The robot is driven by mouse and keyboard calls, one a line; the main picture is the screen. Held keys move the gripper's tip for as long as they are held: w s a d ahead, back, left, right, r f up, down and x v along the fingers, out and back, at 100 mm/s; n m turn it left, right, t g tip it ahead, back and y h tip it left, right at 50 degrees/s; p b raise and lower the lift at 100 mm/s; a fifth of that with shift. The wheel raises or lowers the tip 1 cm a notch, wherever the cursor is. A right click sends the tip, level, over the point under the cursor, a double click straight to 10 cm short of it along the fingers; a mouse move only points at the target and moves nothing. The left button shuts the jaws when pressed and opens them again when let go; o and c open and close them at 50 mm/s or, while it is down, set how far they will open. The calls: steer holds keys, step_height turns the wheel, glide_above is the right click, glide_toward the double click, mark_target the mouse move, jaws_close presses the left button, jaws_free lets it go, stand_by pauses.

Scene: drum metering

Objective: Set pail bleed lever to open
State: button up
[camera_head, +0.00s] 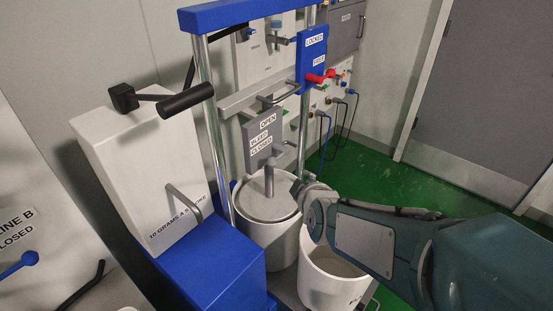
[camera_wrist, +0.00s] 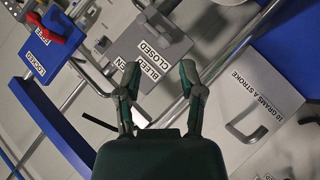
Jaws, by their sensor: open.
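The grey bleed plate (camera_head: 258,140) hangs above a pail (camera_head: 262,240) with a grey lid. Its labels read OPEN at the top, BLEED in the middle and CLOSED at the bottom. The plate also shows in the wrist view (camera_wrist: 182,18), beyond the fingertips. In the head view my gripper (camera_head: 299,188) is beside the lid's right edge.
A blue LOCKED plate with a red lever (camera_head: 318,77) is at upper right. Chrome posts (camera_head: 213,140) flank the pail. A white box (camera_head: 150,170) with a black handle (camera_head: 186,100) stands left. An open white bucket (camera_head: 325,285) is below my arm. Green floor (camera_head: 390,180) lies clear at right.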

mark_target(278, 156)
steer(key=w+a+f+n+t, duration=0.1)
steer(key=w+a+f+n, duration=0.1)
steer(key=w, duration=0.3)
steer(key=w+a+f+n+t, duration=0.1)
steer(key=w+a+n, duration=0.1)
steer(key=w, duration=0.3)
steer(key=w+a+f+n+t, duration=0.1)
steer(key=w+f+n+t, duration=0.1)
steer(key=w, duration=0.3)
steer(key=shift+w+a+f+n+h, duration=0.3)
steer(key=shift+w+a+n, duration=0.1)
steer(key=shift+n, duration=0.5)
steer(key=shift+s+d, duration=0.1)
jaws_close()
